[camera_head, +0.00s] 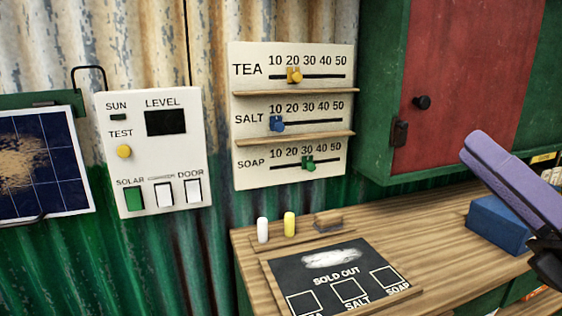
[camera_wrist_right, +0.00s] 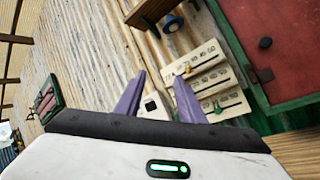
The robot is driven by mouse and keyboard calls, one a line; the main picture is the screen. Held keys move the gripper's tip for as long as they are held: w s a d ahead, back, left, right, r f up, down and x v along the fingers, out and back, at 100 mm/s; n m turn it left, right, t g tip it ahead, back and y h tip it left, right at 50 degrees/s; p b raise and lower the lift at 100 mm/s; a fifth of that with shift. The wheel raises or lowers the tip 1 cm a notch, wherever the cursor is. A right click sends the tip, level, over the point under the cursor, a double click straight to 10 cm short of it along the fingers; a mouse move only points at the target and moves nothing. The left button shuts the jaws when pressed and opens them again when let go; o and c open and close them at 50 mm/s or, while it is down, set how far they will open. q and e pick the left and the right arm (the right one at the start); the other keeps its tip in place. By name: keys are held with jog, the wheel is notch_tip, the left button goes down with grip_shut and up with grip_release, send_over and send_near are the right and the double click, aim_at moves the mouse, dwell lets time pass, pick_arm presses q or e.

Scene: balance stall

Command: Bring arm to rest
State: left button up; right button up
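My right gripper (camera_head: 478,146), with purple fingers, is at the right edge of the head view, raised above the wooden counter and in front of the red cabinet door. In the right wrist view my right gripper (camera_wrist_right: 159,82) has its two fingers apart with nothing between them. The price board (camera_head: 290,163) and the white control box (camera_head: 152,184) show beyond the fingertips in that view. My left gripper is in neither view.
The wooden counter (camera_head: 440,237) holds a blue box (camera_head: 497,225) near my right gripper, a slate (camera_head: 330,262) reading SOLD OUT, two chalks and a brush. A red door (camera_head: 460,80) with a black knob is behind. A solar panel (camera_head: 40,165) hangs left.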

jog(key=w+d+f+m+t+h, duration=0.1)
jog(key=d+f+m+h, duration=0.5)
jog(key=m+h, duration=0.6)
jog(key=w+d+f+m+t+h, duration=0.15)
jog(key=d+f+m+h, duration=0.55)
jog(key=m, duration=0.8)
notch_tip(320, 180, down, 17)
jog(key=s+m+g+h, duration=0.2)
jog(key=s+m+g, duration=0.1)
jog(key=m+g, duration=0.4)
jog(key=s+a+f+g+y, duration=0.3)
jog(key=s+a+f+g, duration=0.35)
jog(key=s+f, duration=0.3)
jog(key=s+a+f+g+y, duration=0.45)
jog(key=s+a+f, duration=0.35)
jog(key=f, duration=0.3)
pick_arm(q)
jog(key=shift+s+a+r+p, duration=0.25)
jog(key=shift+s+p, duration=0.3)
jog(key=shift+p, duration=0.35)
pick_arm(e)
jog(key=w+a+f+t+y, duration=0.1)
jog(key=w+a+f+t, duration=0.3)
jog(key=f, duration=0.4)
jog(key=shift+w+a+t+y, duration=0.35)
jog(key=shift+a+t, duration=0.1)
jog(key=shift+a, duration=0.65)
jog(key=shift+f, duration=0.1)
